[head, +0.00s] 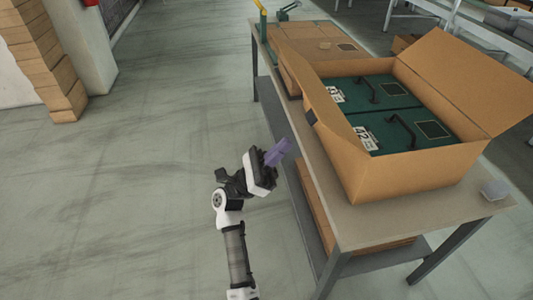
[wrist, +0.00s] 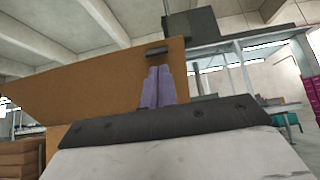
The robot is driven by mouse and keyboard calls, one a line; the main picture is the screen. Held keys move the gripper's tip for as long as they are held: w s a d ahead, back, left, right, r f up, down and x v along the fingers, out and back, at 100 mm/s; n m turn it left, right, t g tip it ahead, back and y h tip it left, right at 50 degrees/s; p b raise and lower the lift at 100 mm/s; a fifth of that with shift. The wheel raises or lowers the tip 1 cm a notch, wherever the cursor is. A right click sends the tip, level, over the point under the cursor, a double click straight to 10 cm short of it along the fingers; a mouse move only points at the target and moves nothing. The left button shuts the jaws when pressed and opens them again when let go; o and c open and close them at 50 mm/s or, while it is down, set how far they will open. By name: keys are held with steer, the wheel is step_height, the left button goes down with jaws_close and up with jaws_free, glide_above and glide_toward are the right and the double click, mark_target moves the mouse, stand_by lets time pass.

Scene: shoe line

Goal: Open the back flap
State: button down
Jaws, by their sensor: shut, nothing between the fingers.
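A large open cardboard box (head: 410,178) stands on the table in the head view. A wide brown flap (head: 470,85) stands up and leans outward along its right side. Inside lie dark green panels (head: 380,90) with black handles and white number labels. My gripper (head: 279,152) has purple fingers, shut and empty, beside the left side of the box near the table edge. In the wrist view the fingers (wrist: 157,87) are together in front of brown cardboard (wrist: 100,82), with a small dark patch (wrist: 158,50) just above their tips. Contact cannot be told.
The table (head: 430,212) has a lower shelf holding flat cardboard. A closed carton (head: 305,40) sits behind the box, and a small clear item (head: 494,190) lies at the near right corner. Stacked boxes (head: 45,60) stand far left. The floor left of the table is clear.

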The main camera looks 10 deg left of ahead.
mark_target(313, 111)
steer(key=shift+p+x, duration=1.15)
steer(key=shift+x, duration=1.6)
steer(key=shift+r, duration=0.15)
steer(key=d+r+y, duration=0.1)
steer(key=d+r+y+b, duration=0.1)
steer(key=r, duration=0.1)
steer(key=w+d+r+g+y, duration=0.1)
steer(key=r, duration=0.1)
steer(key=shift+r+y, duration=0.1)
steer(key=shift+y, duration=0.3)
steer(key=shift+d+r+b, duration=0.2)
steer(key=shift+d+b, duration=0.05)
steer(key=shift+b, duration=0.1)
steer(key=shift+w+d+r+b, duration=0.25)
steer(key=shift+d+r+b, duration=0.1)
steer(key=shift+d+r, duration=0.3)
steer(key=shift+a+f, duration=0.1)
